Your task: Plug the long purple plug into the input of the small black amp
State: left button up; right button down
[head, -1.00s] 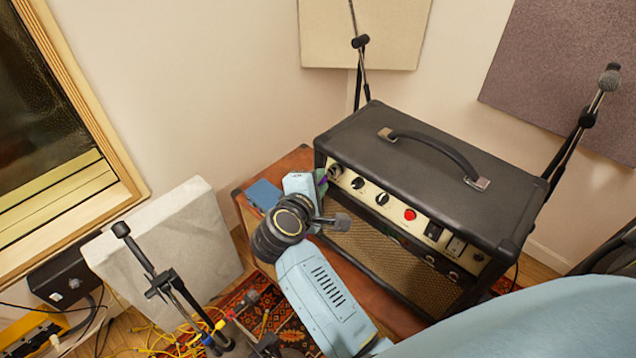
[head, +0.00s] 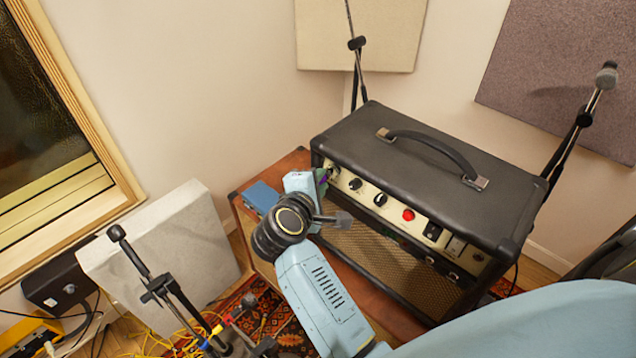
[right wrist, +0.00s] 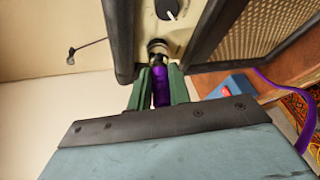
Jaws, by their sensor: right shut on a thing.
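The small black amp (head: 420,180) stands on a brown wooden cabinet, its cream control panel (head: 380,200) facing me. My right gripper (head: 322,178) is at the left end of that panel. In the right wrist view, its green fingers (right wrist: 160,86) are shut on the long purple plug (right wrist: 161,88). The plug points at the round input jack (right wrist: 157,46) on the panel. Its tip is at the jack; I cannot tell how deep it sits. In the head view only a little purple shows. My left gripper is not in view.
A blue pedal (head: 261,196) lies on the cabinet (head: 297,160) left of my gripper; it also shows in the right wrist view (right wrist: 232,87). A purple cable (right wrist: 285,100) runs beside it. Microphone stands (head: 165,285) are at front left and behind the amp. Yellow cables lie on the floor.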

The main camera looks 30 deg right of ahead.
jog(key=shift+w+d+f+b, duration=0.1)
jog(key=shift+w+d+b, duration=0.05)
jog(key=shift+d+b, duration=0.2)
dwell(0.6)
jog(key=c, duration=1.2)
grip_release()
